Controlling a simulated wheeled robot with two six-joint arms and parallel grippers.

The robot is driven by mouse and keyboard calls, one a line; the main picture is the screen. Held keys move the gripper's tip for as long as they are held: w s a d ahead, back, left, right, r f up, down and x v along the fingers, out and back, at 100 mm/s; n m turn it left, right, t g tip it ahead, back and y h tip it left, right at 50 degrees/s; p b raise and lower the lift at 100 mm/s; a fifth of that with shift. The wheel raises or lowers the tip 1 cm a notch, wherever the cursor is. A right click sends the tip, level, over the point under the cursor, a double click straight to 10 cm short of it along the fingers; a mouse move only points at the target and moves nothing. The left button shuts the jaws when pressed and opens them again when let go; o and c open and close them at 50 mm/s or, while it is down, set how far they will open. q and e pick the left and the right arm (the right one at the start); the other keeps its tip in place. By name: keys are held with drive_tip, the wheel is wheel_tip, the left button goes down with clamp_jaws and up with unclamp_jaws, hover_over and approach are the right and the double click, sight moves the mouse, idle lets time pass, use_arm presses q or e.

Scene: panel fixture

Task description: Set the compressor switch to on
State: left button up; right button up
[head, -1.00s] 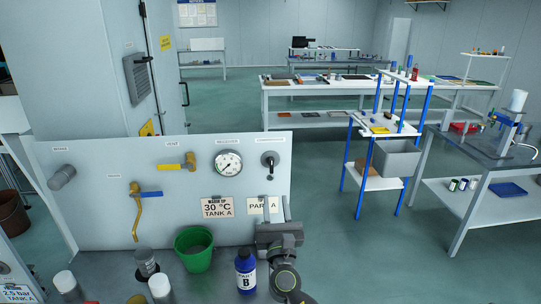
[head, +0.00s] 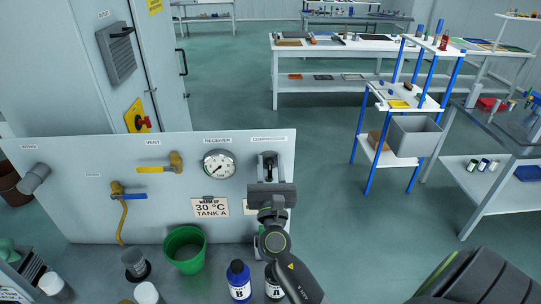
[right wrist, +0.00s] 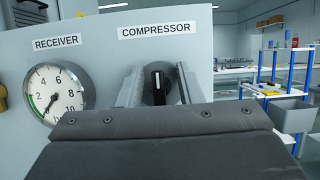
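The compressor switch is a black rotary knob (right wrist: 158,82) with a white mark, under the COMPRESSOR label (right wrist: 157,30) on the grey panel. Its mark stands about upright in the right wrist view. My right gripper (head: 268,168) is open in front of the switch in the head view, where it partly hides it. In the right wrist view the two fingers (right wrist: 157,86) stand apart, one on each side of the knob. I cannot tell whether either touches it. My left gripper is not in view.
Left of the switch on the panel (head: 75,215) are the receiver gauge (head: 218,164), a yellow vent valve (head: 160,168) and a blue-handled valve (head: 128,196). A green bucket (head: 185,250) and bottles B (head: 239,282) and A (head: 273,284) stand below, close to my right arm.

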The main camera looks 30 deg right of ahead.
drive_tip(key=shift+s+a+r, duration=0.15)
drive_tip(key=shift+c, duration=0.6)
clamp_jaws()
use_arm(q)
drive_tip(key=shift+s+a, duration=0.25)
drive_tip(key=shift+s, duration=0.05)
